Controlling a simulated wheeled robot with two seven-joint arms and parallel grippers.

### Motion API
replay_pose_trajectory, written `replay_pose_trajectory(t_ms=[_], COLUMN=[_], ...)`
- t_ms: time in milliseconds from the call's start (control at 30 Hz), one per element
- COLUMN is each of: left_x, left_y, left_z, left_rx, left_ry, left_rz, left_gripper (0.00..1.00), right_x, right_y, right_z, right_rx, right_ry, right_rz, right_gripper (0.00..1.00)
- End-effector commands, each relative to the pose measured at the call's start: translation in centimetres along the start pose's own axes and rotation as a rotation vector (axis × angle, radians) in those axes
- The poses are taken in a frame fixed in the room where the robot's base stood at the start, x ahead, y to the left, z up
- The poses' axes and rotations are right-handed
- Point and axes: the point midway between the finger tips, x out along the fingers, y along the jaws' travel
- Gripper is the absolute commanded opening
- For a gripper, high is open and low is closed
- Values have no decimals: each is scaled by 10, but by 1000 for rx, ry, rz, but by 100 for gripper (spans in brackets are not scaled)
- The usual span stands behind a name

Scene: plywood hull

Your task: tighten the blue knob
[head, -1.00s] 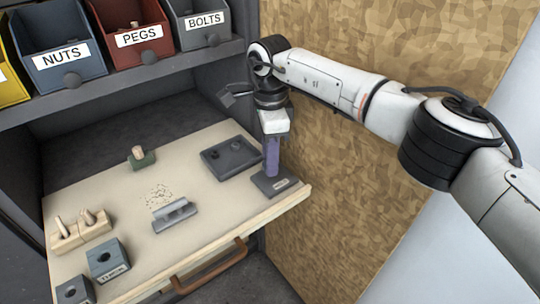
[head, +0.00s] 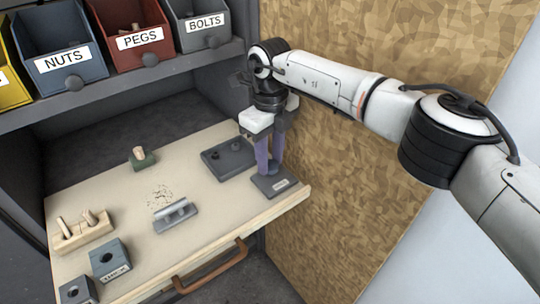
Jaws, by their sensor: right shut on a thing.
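My right gripper (head: 269,168) points straight down over a small dark grey block with a white label (head: 288,184), at the right front corner of the pale board. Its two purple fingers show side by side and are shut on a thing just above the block. That is where the blue knob sits, but the fingers hide nearly all of it, so its shape and seating cannot be made out. My left gripper is not in view.
The pale board (head: 140,225) has a brown front handle (head: 212,268). A dark grey tray (head: 222,162) lies close left of the gripper. A wooden panel (head: 370,200) is close on the right.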

Motion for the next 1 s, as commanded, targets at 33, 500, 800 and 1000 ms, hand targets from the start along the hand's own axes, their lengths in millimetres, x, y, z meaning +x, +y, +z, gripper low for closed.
replay_pose_trajectory(t_ms=[33, 500, 800, 1000], left_x=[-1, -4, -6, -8], left_y=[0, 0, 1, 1], left_z=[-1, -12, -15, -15], left_rx=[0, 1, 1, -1], left_ry=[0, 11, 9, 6], left_rz=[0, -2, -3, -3], left_gripper=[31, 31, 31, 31], right_x=[-4, -5, -5, -5], right_y=[-3, -3, -4, -4], right_z=[0, 0, 0, 0], right_rx=[46, 492, 743, 861], right_ry=[-1, -4, -5, -6], right_rz=[-6, -4, -4, -3], right_gripper=[8, 8, 8, 8])
